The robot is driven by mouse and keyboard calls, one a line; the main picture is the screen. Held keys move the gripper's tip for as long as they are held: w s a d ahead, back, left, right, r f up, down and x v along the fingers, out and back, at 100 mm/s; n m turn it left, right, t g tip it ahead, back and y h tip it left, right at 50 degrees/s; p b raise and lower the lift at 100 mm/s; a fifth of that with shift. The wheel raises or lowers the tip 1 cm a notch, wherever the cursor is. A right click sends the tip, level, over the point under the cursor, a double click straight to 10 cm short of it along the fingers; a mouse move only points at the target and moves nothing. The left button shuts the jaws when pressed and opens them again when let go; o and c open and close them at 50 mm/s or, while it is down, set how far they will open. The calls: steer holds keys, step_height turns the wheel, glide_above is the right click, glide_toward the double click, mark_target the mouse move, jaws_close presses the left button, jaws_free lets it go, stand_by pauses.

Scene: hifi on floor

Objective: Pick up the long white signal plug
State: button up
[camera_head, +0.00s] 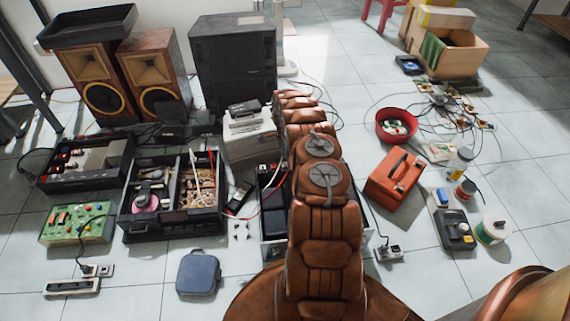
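I cannot single out the long white signal plug for certain. Small white pieces (239,230) lie on the floor left of my arm, and they look like plugs. Thin white sticks or cables (194,172) stand up out of the black divided crate (172,225). My brown arm reaches from the bottom centre up and away, past the grey box-shaped device. The far end of the arm is narrow, and my gripper's fingers cannot be made out there. Whether it holds anything is hidden.
Two wooden speakers (98,82) and a black cabinet (234,65) stand at the back. An orange case (397,178), a red bowl (397,125) and loose cables lie to the right. A blue-grey pouch (198,273) and a power strip (72,287) lie front left. Floor at lower right is partly clear.

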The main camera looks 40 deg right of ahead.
mark_target(285, 163)
steer(key=shift+d+f+b, duration=0.1)
steer(key=shift+f+b, duration=0.5)
steer(key=shift+f, duration=1.5)
jaws_close()
